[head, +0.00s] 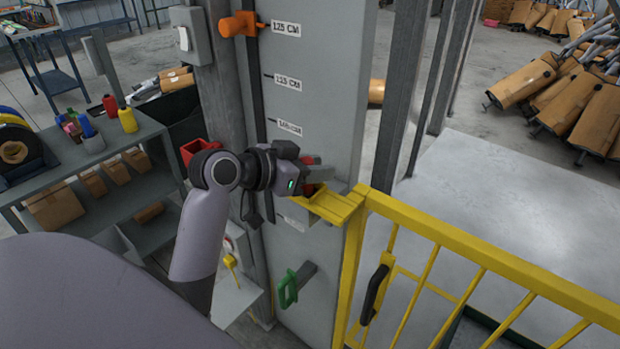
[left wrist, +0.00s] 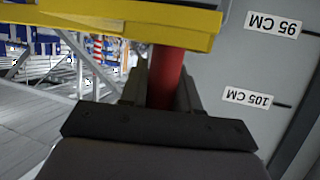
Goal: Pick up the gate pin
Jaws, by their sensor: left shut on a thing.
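The gate pin (head: 311,189), a red piece, shows only in part at the yellow latch bracket (head: 338,206) on the grey post. My left gripper (head: 316,178) is at the post just above that bracket, shut on the red pin. In the left wrist view the red pin (left wrist: 166,76) stands between the two dark fingers and runs up to the yellow bracket (left wrist: 130,27). Whether the pin still sits in the bracket is hidden. My right gripper is not in view.
The yellow gate (head: 480,267) with a black handle (head: 375,294) extends right of the post. An orange handle (head: 238,24) is higher on the post and a green handle (head: 290,287) lower. A grey shelf (head: 100,160) with boxes and bottles stands left. Mufflers (head: 570,100) lie at the back right.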

